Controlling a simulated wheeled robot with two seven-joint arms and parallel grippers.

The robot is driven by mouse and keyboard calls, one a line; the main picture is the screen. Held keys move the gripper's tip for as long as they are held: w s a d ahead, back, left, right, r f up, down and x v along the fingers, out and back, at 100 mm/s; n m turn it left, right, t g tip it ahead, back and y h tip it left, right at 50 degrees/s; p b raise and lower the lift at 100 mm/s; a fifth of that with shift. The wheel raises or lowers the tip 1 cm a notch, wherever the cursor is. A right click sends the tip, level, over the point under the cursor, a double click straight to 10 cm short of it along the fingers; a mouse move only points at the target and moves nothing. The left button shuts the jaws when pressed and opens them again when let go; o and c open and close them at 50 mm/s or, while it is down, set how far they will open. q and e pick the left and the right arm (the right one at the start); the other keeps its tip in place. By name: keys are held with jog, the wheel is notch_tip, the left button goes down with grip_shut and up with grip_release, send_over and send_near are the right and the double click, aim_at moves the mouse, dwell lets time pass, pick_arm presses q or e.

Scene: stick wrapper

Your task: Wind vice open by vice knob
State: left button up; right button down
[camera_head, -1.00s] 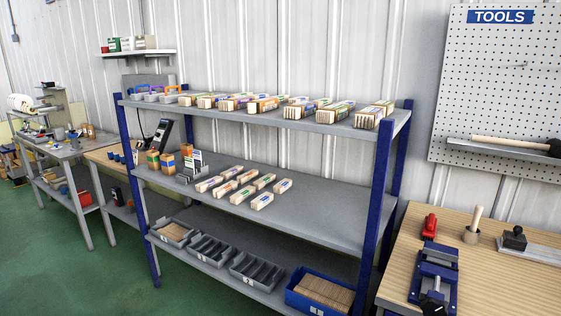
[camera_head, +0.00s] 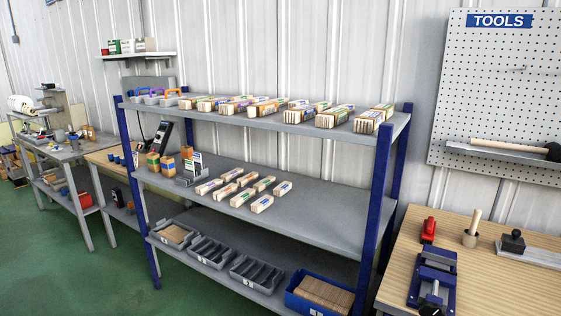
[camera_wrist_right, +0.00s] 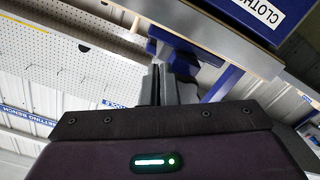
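The vice (camera_head: 435,278) is blue with grey metal parts and lies on the wooden bench at the lower right of the head view. Its dark knob (camera_head: 431,307) is at the near end, partly cut off by the bottom edge of the picture. My right gripper (camera_wrist_right: 168,88) shows in the right wrist view only, with its dark grey fingers close together. Whether a gap or anything lies between the fingertips cannot be made out. I cannot pick out the vice knob in the wrist view. My left gripper is in no view.
The shelf rack (camera_head: 300,205) stands left of the bench. In the wrist view, a blue bin labelled CLOTH (camera_wrist_right: 262,14) is close beyond the fingers.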

jog(key=shift+r, duration=0.2)
jog(key=p+v, duration=0.3)
jog(key=v, duration=0.3)
jog(key=shift+s+d+f, duration=0.2)
jog(key=shift+f, duration=0.15)
jog(key=w+d+f+b, duration=0.1)
jog(key=w+b, duration=0.1)
jog(key=w, duration=0.4)
jog(key=shift+w+f+b, duration=0.25)
jog(key=shift+b, duration=0.15)
jog(key=shift+r+p, duration=0.5)
dwell(1.0)
